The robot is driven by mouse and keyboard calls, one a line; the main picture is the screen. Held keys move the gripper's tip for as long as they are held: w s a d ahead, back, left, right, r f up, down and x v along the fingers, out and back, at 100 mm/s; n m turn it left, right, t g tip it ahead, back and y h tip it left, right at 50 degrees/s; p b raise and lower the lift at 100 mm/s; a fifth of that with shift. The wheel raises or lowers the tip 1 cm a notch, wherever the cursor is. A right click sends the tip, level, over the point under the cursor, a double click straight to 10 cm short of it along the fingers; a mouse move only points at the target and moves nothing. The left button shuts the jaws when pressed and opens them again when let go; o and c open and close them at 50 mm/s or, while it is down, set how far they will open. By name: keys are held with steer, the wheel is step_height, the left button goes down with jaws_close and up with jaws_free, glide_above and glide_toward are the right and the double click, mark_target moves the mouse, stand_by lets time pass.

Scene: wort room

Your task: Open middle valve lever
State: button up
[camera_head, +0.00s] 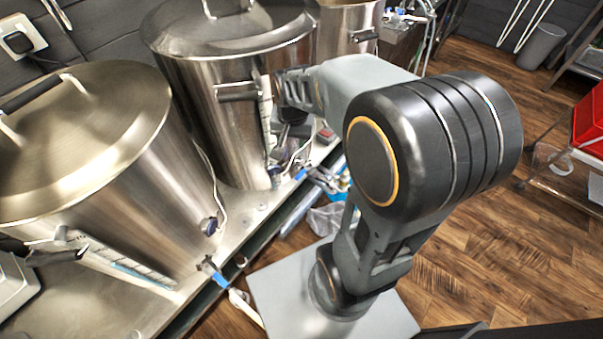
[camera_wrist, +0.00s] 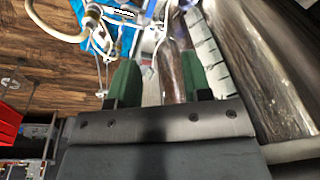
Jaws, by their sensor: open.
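The middle kettle (camera_head: 222,110) is a tall steel pot with a lid. Low on its front is a valve with a small blue lever (camera_head: 301,173), partly crowded by fittings and hoses. My gripper (camera_wrist: 158,75) is open, with green finger pads on either side. A blurred, shiny metal part (camera_wrist: 170,72) shows between the fingers in the wrist view; I cannot tell whether it is the valve or whether the fingers touch it. In the head view my gripper is beside the kettle's right side, above the valve, with its fingertips unclear.
The left kettle (camera_head: 95,150) has its own valve with a blue lever (camera_head: 217,279). Another kettle (camera_head: 345,30) stands behind. Blue items (camera_wrist: 122,32) and a looped hose (camera_wrist: 58,35) lie near my gripper. The wooden floor (camera_head: 490,260) is open to the right.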

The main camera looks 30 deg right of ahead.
mark_target(300, 175)
steer(key=w+d+f+m+g+b, duration=0.1)
steer(key=w+d+f+m, duration=0.2)
steer(key=f, duration=0.4)
steer(key=w+d+f+m+g+b, duration=0.1)
steer(key=w+d+f+m+b, duration=0.2)
steer(key=f, duration=1.7)
steer(key=shift+w+a+f, duration=0.15)
steer(key=shift+w+f, duration=0.05)
steer(key=shift+w, duration=0.15)
steer(key=shift+c, duration=0.2)
jaws_close()
